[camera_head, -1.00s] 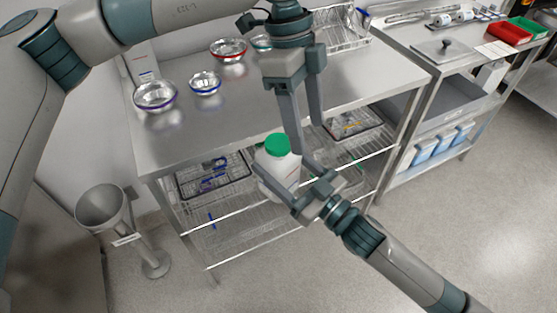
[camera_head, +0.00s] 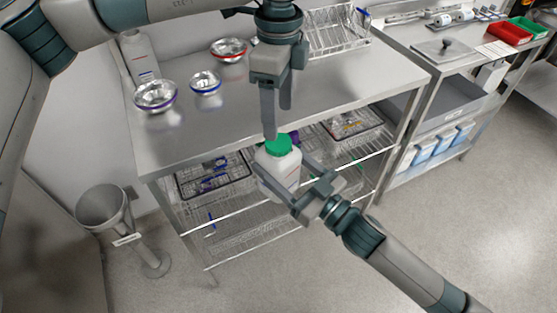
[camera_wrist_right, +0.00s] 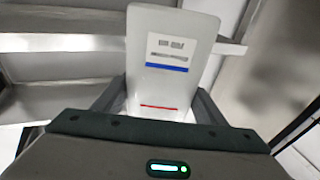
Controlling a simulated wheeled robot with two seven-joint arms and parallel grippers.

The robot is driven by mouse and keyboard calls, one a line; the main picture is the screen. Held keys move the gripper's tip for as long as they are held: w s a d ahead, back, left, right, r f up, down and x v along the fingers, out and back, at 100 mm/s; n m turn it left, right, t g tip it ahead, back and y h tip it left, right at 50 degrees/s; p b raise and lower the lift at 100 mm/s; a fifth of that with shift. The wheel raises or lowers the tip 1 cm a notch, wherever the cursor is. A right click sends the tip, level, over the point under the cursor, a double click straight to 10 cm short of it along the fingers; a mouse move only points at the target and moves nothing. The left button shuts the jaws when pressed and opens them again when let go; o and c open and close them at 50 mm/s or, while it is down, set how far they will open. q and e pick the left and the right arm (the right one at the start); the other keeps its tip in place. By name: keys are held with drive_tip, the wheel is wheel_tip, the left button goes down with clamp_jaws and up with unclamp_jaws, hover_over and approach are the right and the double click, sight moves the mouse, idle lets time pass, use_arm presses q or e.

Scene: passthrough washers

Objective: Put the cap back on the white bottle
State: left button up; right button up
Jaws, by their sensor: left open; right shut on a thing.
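The white bottle (camera_head: 279,172) is upright, held in front of the steel table. My right gripper (camera_head: 283,168) is shut on its body. The right wrist view also shows the bottle (camera_wrist_right: 168,75) between the fingers, with blue and red label lines; no cap shows there. The green cap (camera_head: 279,145) is at the bottle's top in the head view; I cannot tell whether it is screwed tight. My left gripper (camera_head: 278,124) is open and points down just above the cap. One fingertip overlaps the cap's upper left edge; contact is unclear.
Wire baskets (camera_head: 215,175) are on the shelf below. A grey bin stand (camera_head: 102,207) is at the left. Floor at the right is clear.

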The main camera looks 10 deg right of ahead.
sight(278, 142)
use_arm(q)
drive_tip(key=shift+f, duration=3.4)
